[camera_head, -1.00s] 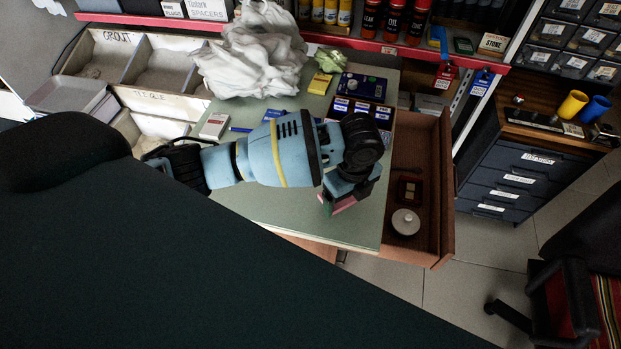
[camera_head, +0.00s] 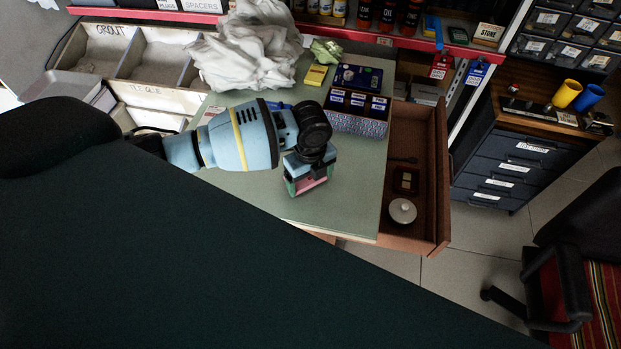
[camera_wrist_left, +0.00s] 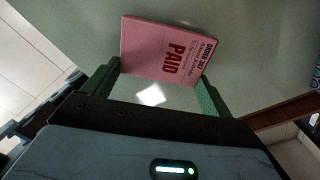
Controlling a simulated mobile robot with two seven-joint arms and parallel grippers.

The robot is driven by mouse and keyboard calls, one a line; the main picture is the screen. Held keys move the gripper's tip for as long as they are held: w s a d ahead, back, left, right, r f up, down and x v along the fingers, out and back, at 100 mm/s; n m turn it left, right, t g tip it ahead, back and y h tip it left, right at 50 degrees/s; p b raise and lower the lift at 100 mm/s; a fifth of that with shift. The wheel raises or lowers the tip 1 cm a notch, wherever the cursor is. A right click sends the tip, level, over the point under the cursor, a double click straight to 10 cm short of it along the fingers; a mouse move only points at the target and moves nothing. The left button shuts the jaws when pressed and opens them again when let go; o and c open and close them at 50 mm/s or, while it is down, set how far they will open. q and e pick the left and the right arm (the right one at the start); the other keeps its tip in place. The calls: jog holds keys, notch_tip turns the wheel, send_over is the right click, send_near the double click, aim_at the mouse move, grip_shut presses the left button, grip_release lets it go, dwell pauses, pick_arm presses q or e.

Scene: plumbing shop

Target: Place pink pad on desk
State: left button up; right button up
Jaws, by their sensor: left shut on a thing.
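The pink pad (camera_wrist_left: 168,52), printed with "PAID", is between the fingertips of my left gripper (camera_wrist_left: 155,85) in the left wrist view. In the head view my left gripper (camera_head: 307,180) is over the front part of the green desk top (camera_head: 340,212), with the pad's pink edge (camera_head: 312,183) showing between the fingers. The gripper is shut on the pad. The pad is low over the desk; I cannot tell whether it touches the surface. My right gripper is not in view.
A white crumpled bag (camera_head: 245,55), a yellow box (camera_head: 316,75) and a dark case with labels (camera_head: 357,100) stand at the desk's back. An open drawer (camera_head: 424,190) with a round white lid (camera_head: 402,211) is at the right. The desk around the gripper is clear.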

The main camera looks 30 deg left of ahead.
aim_at(311, 183)
pick_arm(q)
jog(key=shift+f, duration=0.35)
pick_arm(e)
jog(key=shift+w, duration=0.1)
pick_arm(q)
jog(key=shift+f, duration=0.15)
jog(key=o, duration=0.8)
jog(key=shift+o, duration=0.2)
notch_tip(311, 183, up, 12)
jog(key=p, duration=0.1)
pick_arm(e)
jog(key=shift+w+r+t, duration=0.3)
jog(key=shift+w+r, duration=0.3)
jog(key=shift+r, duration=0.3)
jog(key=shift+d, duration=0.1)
